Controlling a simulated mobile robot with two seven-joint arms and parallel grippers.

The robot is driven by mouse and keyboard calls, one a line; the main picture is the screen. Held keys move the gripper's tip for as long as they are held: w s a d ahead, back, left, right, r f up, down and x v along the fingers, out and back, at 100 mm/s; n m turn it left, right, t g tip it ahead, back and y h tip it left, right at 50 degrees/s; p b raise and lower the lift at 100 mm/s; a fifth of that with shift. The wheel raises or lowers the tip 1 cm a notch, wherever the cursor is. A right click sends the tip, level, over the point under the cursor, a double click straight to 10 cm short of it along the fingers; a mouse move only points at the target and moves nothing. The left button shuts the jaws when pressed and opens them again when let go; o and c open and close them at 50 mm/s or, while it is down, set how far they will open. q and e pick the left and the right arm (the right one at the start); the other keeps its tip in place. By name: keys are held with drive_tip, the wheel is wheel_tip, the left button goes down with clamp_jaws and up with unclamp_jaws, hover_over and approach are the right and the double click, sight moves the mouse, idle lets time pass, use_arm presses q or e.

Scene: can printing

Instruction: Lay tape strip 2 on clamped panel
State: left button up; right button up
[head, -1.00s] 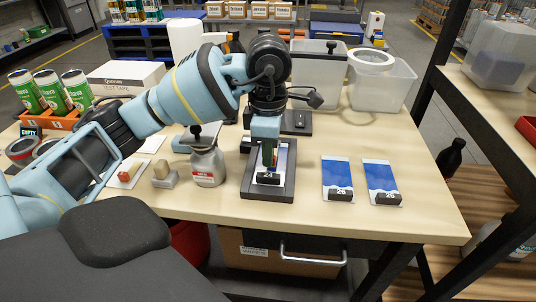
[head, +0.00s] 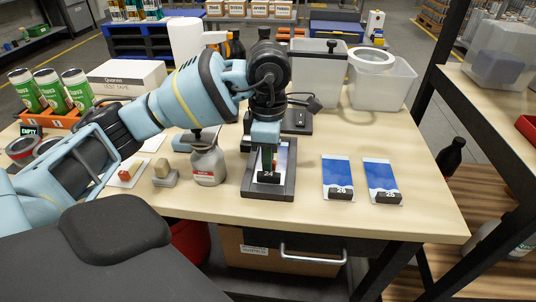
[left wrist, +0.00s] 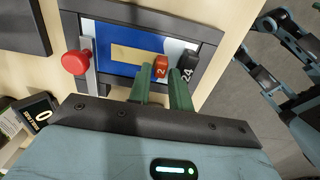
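The clamped panel, blue and white with a black tab marked 24, lies in a dark clamp frame (head: 285,188) on the bench. In the left wrist view the panel (left wrist: 103,38) shows in its frame, with the 24 tab (left wrist: 188,64) at its right end. A tan tape strip (left wrist: 133,55) with a red tab marked 2 (left wrist: 160,68) lies along or just above the panel; contact cannot be told. My left gripper (head: 269,160) points down over the panel. Its green fingers (left wrist: 161,80) appear shut on the red tab.
Panels 26 (head: 338,173) and 25 (head: 382,177) lie to the right of the clamp. A grey bottle (head: 208,165) and a stamp-like block (head: 164,175) stand to its left. A red knob (left wrist: 76,62) sits on the clamp's side. Bins (head: 318,72) stand behind.

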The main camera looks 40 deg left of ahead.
use_arm(q)
wheel_tip(320, 180, up, 12)
drive_tip(key=p, duration=0.2)
drive_tip(key=shift+f, duration=0.1)
idle(0.3)
